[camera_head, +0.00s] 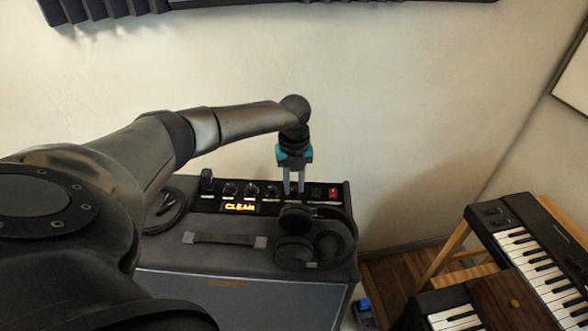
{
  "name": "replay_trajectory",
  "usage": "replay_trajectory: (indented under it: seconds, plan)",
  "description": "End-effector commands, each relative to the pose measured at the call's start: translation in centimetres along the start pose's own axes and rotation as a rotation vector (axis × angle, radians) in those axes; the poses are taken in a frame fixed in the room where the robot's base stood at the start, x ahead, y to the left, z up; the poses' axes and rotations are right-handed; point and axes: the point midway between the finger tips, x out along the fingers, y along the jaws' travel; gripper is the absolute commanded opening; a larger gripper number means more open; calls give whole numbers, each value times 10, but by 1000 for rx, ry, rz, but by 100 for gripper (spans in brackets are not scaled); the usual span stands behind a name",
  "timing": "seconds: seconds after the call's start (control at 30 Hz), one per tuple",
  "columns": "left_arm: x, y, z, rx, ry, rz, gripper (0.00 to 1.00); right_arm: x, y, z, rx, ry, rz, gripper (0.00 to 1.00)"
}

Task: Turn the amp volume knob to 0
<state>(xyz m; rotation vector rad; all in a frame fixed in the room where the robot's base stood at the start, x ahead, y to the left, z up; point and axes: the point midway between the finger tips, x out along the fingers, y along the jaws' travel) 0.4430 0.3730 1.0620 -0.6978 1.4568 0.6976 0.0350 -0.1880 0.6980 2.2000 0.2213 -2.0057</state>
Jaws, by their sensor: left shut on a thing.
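The amp (165,253) stands against the wall, with a black control panel along its top rear edge. The panel carries a row of dark knobs (229,189), a lit "CLEAN" display (240,207) and a red switch (333,192). My left arm reaches in from the left over the amp. My left gripper (294,189) points down at the right part of the panel, its fingers shut on a knob there. That knob is mostly hidden by the fingers, so its setting cannot be read. My right gripper is not in view.
Black headphones (338,258) lie on the amp's top just in front of the gripper. A carry handle (213,240) and a coiled dark cable (166,211) are on the amp to the left. A keyboard (540,262) stands at the right. Foam panels hang above.

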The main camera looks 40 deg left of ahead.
Motion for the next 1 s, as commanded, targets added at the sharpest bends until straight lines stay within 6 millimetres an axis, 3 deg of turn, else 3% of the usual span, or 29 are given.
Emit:
replay_trajectory:
  seconds: [0.33,0.37,0.6,0.87,1.0]
  plan:
    - [-1,-1,1,-3,-4,-3,0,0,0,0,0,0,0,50]
    - [-1,-1,1,-3,-4,-3,31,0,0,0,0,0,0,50]
    - [-1,0,1,-2,-2,-2,58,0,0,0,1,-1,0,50]
    - [-1,0,0,-1,-1,-1,59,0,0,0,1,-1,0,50]
    - [-11,0,2,-2,-3,-2,59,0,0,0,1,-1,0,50]
